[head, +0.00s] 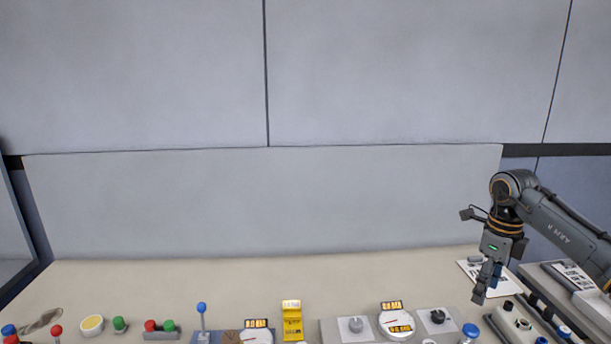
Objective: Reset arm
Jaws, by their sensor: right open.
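My right gripper (487,281) hangs at the right side of the head view, pointing down above the right part of the table. Its arm comes in from the right edge. The jaws are open, and I see nothing between them. A white sheet with print (471,267) lies on the table behind the gripper. My left gripper is not in the head view.
The beige table (240,279) carries a row of controls along its front: a blue-knobbed lever (202,309), a yellow box (292,322), a white gauge (395,322) and coloured buttons (160,327). The back half is mostly clear. A grey panel (270,200) stands behind.

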